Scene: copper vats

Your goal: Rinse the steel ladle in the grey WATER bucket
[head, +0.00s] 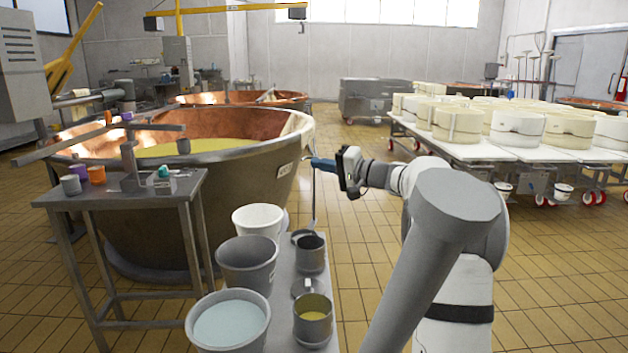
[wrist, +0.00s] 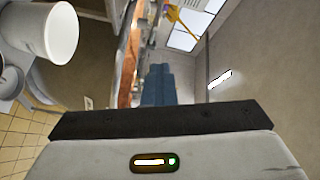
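My gripper (head: 314,164) is at the right rim of the large copper vat, with its blue fingers pointing left. In the wrist view the blue fingers (wrist: 158,84) are close together. The thin steel ladle handle (head: 314,200) hangs straight down from the fingers. Its lower end is near the steel jug (head: 311,258); I cannot make out the bowl clearly. A grey bucket holding pale blue liquid (head: 228,325) stands at the front of the bench, left of and nearer than the gripper. No WATER lettering is readable.
A darker grey bucket (head: 247,264) and a white bucket (head: 258,219) stand behind it. A second jug (head: 312,322) with yellowish content stands at right on the narrow bench. The copper vat (head: 250,177) and a small steel table (head: 130,197) are at left.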

